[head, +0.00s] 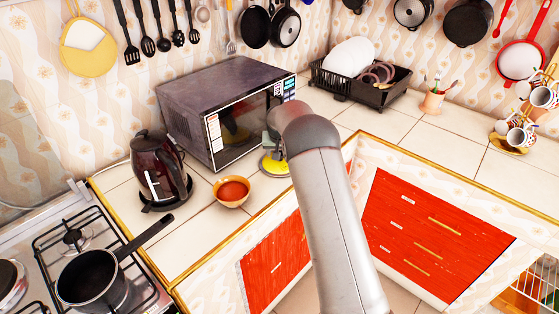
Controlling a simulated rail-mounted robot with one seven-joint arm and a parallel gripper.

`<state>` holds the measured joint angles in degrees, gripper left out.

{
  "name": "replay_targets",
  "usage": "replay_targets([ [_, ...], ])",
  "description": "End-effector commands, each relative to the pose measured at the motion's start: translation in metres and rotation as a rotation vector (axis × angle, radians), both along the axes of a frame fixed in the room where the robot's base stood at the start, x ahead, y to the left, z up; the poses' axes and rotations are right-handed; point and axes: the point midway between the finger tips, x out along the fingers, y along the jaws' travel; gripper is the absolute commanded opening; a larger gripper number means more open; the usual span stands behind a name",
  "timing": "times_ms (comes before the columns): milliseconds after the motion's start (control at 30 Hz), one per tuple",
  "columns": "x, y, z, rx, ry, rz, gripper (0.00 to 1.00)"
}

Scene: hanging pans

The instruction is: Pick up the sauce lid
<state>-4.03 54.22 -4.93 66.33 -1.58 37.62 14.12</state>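A round yellow-rimmed thing, likely the sauce lid (276,167), is at the counter in front of the microwave's right side. My arm covers part of it. A small bowl of red-orange sauce (232,191) stands open on the tiles, left of it and nearer. My arm reaches over the counter, and its wrist hides most of my gripper (268,144). A small grey-green part of it shows just above the yellow thing. I cannot see the fingertips, whether they touch the lid, or whether they are open or shut.
A microwave (226,108) stands close behind. A dark red kettle (159,171) is to the left, and a black saucepan (92,277) sits on the stove. A dish rack (360,84) is at the back. The right-hand counter has clear tiles (443,137).

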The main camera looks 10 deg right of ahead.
Motion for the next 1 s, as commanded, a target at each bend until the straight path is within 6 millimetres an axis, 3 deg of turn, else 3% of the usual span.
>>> replay_targets([
  [167,0.0,0.0,0.0,0.0,-0.001,0.0,0.58],
  [367,0.0,0.0,0.0,0.0,0.0,0.0,0.02],
  [400,0.0,0.0,0.0,0.0,0.0,0.0,0.0],
  [767,0.001,0.0,0.006,-0.001,-0.003,0.0,0.0],
  [1000,-0.002,0.0,0.037,0.001,-0.007,0.0,0.0],
])
